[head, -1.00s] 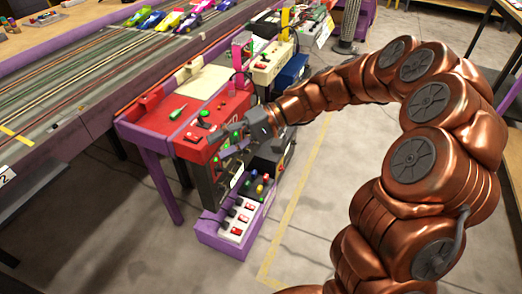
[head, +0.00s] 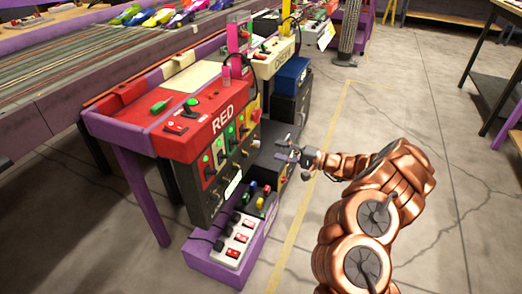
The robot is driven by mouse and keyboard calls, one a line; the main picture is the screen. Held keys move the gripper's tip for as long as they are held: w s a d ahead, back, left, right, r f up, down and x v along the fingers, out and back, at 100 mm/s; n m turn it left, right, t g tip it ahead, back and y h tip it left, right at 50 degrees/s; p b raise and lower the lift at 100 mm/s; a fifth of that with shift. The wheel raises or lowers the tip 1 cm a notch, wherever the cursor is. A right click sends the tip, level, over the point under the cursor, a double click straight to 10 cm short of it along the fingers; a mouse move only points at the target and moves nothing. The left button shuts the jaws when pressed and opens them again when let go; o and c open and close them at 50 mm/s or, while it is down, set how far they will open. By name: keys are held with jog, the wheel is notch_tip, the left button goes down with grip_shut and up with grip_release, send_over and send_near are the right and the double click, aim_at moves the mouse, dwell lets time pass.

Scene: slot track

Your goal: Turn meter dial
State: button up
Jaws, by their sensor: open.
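The red control station (head: 190,128) marked RED stands at left centre in the head view. Its front has a row of green-lit switches (head: 219,148) and a dark lower panel (head: 208,200) with small round knobs and a pale label (head: 233,185). I cannot tell which part is the meter dial; the small details are too fine to read. My gripper (head: 284,150) is open and empty. It is to the right of the station's front, apart from the lit switches, and in front of a dark box.
A purple tray (head: 205,263) below holds a white power strip (head: 235,240) and several coloured knobs. A red and yellow button (head: 253,114) sits at the station's right end. A cream station (head: 275,62) and blue box (head: 292,75) stand behind. Floor (head: 340,135) to the right is clear.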

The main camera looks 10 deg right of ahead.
aim_at(259, 145)
jog(key=shift+w+b+x, duration=0.2)
jog(key=shift+b+x, duration=1.1)
jog(key=shift+x, duration=2.5)
jog(key=shift+d+f, duration=0.15)
jog(key=shift+f, duration=0.05)
grip_shut()
